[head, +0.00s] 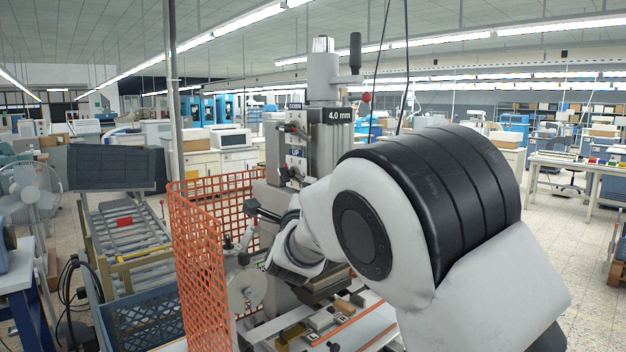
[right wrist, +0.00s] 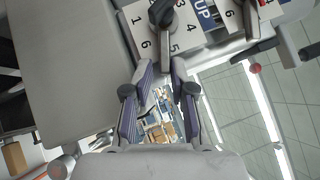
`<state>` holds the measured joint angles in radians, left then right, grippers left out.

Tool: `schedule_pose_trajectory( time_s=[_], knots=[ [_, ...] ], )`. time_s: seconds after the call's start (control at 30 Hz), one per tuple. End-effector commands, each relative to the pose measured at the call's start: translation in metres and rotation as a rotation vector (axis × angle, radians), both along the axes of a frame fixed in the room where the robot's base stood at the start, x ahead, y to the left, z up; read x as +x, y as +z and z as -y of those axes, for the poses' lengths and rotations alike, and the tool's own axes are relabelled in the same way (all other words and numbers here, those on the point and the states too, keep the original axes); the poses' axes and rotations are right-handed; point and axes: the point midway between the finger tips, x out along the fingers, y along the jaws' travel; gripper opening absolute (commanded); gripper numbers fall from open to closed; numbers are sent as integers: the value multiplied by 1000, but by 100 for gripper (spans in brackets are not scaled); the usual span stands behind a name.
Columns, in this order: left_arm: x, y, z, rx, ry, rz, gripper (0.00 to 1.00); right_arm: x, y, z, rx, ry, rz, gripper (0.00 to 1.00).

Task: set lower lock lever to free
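The stamping machine (head: 335,140) stands in the middle of the head view, with small dials and levers on its left face. My right arm reaches across from the right, and its gripper (head: 264,212) is beside the machine's lower part, partly hidden by the wrist. In the right wrist view, my right gripper (right wrist: 161,70) has its fingers apart. A grey lever-like bar (right wrist: 164,48) lies at or between the fingertips; contact cannot be told. It runs below a black knob (right wrist: 161,13) on a numbered plate (right wrist: 140,22). I cannot read a lock or free label. My left gripper is not in view.
An orange mesh guard (head: 205,265) stands left of the machine, close to my right gripper. A roller conveyor (head: 125,235) and a blue crate (head: 145,318) are further left. A second numbered plate marked UP (right wrist: 208,12) is near the fingers. A red-knobbed lever (head: 366,98) stands higher up.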

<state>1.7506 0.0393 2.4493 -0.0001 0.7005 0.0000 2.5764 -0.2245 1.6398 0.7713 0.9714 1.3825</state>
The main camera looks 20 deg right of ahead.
Motion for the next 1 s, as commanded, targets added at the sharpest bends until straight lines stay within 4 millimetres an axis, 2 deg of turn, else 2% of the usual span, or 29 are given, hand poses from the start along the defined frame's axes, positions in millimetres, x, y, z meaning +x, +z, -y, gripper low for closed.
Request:
schedule_pose_trajectory(
  time_s=[0.27,0.3,0.33,0.73,1.0],
  knots=[
    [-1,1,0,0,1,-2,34,-1,-1,-1,0,0,-2,23],
    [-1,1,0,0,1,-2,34,-1,-1,-1,0,0,-2,9],
    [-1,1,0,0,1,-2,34,-1,-1,-1,0,0,-2,0],
    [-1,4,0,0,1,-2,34,-1,3,-1,-9,1,-19,0],
    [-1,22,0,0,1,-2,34,-3,17,0,-49,2,-133,0]
  ],
)
